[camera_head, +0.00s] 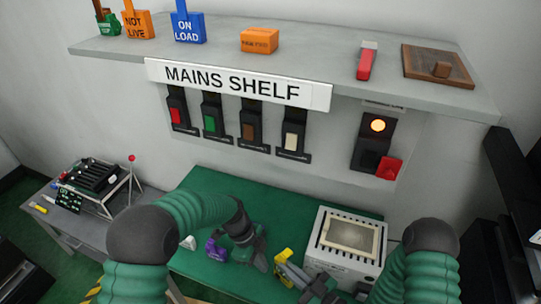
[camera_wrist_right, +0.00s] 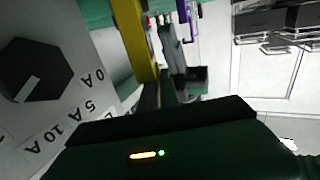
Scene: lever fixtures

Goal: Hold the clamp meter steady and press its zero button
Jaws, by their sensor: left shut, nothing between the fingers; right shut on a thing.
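A small yellow thing (camera_head: 284,257), which looks like the clamp meter, stands over the green bench, left of the white box. My right gripper (camera_head: 296,272) is at it, shut on it; a yellow upright (camera_wrist_right: 136,40) also shows by the fingers in the right wrist view. The zero button cannot be made out. My left gripper (camera_head: 260,260) is shut and empty, just left of the yellow thing and apart from it in the head view. A purple part (camera_head: 215,248) shows beside the left gripper; I cannot tell what it belongs to.
The white box (camera_head: 347,250) stands right of the grippers; its dial (camera_wrist_right: 38,70) shows close in the wrist view. A shelf (camera_head: 300,57) with several switches below overhangs the green bench (camera_head: 200,192). A grey side table (camera_head: 60,225) is at left.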

